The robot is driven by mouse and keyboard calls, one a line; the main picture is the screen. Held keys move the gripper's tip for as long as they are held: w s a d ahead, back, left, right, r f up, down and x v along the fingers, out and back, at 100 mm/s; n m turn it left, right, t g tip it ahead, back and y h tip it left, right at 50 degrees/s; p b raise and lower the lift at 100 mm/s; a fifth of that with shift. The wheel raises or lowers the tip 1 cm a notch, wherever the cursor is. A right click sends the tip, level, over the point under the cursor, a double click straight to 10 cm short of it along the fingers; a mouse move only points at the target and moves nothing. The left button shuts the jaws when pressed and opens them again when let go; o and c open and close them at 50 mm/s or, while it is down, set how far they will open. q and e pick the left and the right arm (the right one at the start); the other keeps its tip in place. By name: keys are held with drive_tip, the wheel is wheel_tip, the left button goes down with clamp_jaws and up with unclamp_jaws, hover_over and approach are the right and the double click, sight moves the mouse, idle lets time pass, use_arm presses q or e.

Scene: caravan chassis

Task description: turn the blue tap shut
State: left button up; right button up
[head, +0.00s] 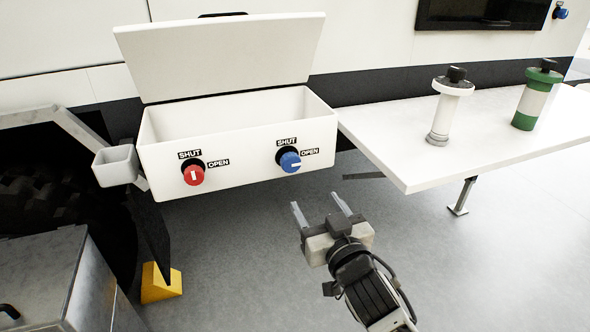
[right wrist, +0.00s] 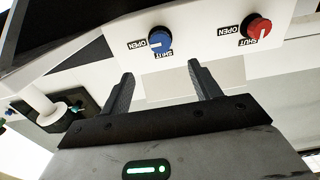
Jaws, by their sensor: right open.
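The blue tap (head: 290,161) is a round knob on the front of the white open box (head: 240,170), right of centre. Its white mark lies level, towards the OPEN label (head: 310,152); the SHUT label (head: 287,143) is above it. My right gripper (head: 316,200) is open and empty, below and in front of the blue tap and apart from it. In the right wrist view, the blue tap (right wrist: 159,40) shows upside down beyond the open fingers (right wrist: 161,70). My left gripper is not in view.
A red tap (head: 193,175) is left on the same box, its mark upright towards SHUT. A white table (head: 480,125) at right holds a white canister (head: 447,105) and a green-and-white one (head: 537,95). A yellow wedge (head: 160,284) is on the floor. The floor around my right gripper is clear.

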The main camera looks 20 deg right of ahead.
sight(292, 167)
drive_tip(key=w, duration=1.4)
drive_tip(key=shift+w+a, duration=0.1)
drive_tip(key=shift+a, duration=0.15)
drive_tip(key=c, duration=1)
